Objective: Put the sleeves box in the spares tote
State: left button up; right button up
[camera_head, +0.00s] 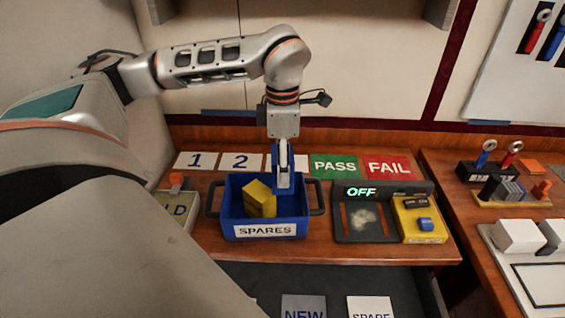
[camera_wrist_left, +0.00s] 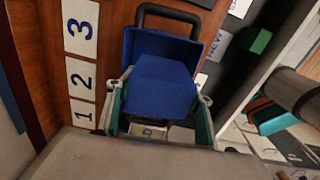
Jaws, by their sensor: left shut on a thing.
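The blue spares tote (camera_head: 240,226), with a white SPARES label and dark side handles, stands on the wooden bench. A yellow box (camera_head: 258,199) is inside it. My left gripper (camera_head: 283,165) points down over the tote's right part. It is shut on a blue box (camera_head: 284,182), also seen between its fingers in the left wrist view (camera_wrist_left: 160,85). No writing on this box is legible, so I cannot confirm it is the sleeves box. Its lower end is at or inside the tote; I cannot tell whether it touches the floor.
Right of the tote are a test device (camera_head: 361,222) reading OFF and a yellow switch box (camera_head: 420,222). Behind are number cards, a green PASS card (camera_head: 335,167) and a red FAIL card (camera_head: 389,167). A grey bin (camera_head: 178,210) stands left of the tote.

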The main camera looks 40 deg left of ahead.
pick_arm(q)
jog(key=shift+f, duration=0.15)
jog(key=shift+f, duration=0.45)
jog(key=shift+f, duration=0.1)
jog(key=o, duration=1.3)
notch_tip(320, 180, up, 13)
jog(key=shift+r, duration=0.15)
jog(key=shift+s+d, duration=0.1)
